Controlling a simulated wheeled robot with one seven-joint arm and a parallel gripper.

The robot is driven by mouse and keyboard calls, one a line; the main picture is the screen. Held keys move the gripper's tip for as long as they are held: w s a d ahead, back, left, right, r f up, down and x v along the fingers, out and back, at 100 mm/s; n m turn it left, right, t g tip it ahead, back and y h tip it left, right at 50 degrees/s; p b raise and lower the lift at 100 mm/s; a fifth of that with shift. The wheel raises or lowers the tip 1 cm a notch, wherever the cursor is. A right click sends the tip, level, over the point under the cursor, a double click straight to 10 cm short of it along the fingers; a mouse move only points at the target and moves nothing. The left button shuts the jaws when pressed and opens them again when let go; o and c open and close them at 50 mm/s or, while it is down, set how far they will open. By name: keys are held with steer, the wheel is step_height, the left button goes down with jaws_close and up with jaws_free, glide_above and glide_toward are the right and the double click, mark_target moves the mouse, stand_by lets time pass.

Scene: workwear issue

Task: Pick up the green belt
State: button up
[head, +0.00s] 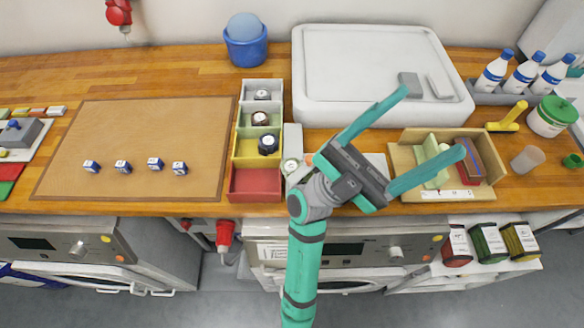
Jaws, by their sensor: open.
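The likely green belt (488,242) is a dark green labelled bundle at the lower right. It sits between a red bundle (457,244) and a yellow one (520,240) on a low white surface below the counter's front edge. The picture is too small to confirm that it is a belt. My gripper (430,122) is open and empty, with its teal fingers spread wide over the counter. It is above and left of the green bundle, well apart from it.
A wooden box (409,136) with upright items stands on the counter near my fingers. A white tray (350,75) lies behind, and bottles (524,74) and a green-lidded tub (552,116) stand at right. Coloured bins (254,186) and a brown mat (135,130) are at left.

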steer(key=s+d+r+m+g+y, duration=0.1)
steer(key=s+d+m+g+y, duration=0.1)
steer(key=d+m+g+y, duration=0.4)
steer(key=n+t+y, duration=1)
steer(key=n+y, duration=0.2)
steer(key=y, duration=1.2)
glide_toward(292, 167)
steer(key=shift+h, duration=0.3)
steer(key=f, duration=0.2)
steer(key=w+f, duration=0.1)
steer(key=f, duration=0.5)
steer(key=shift+w+f, duration=0.2)
steer(key=shift+w, duration=0.05)
steer(key=shift+c, duration=0.7)
steer(key=c, duration=1.1)
